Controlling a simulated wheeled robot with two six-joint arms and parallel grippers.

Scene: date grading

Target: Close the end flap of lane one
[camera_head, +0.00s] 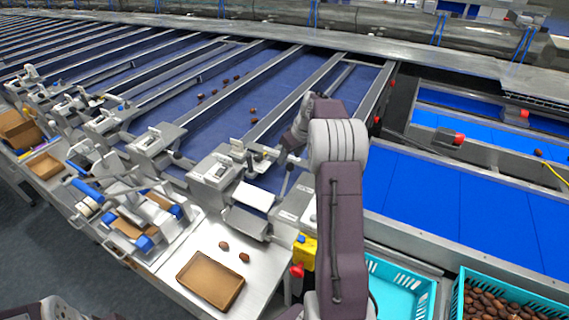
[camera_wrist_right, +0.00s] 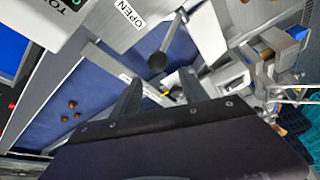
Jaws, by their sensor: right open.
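The end of the rightmost lane of blue belt (camera_head: 268,178) lies just left of my right arm, with a pale flap-like plate (camera_head: 250,197) at its mouth. I cannot tell the flap's exact position. No touch shows. In the head view my right gripper (camera_head: 288,150) is partly hidden by its arm. My left gripper is out of view.
A turquoise crate of dates (camera_head: 500,303) and an empty turquoise crate (camera_head: 402,290) stand right of my arm. More lanes with metal fittings run left.

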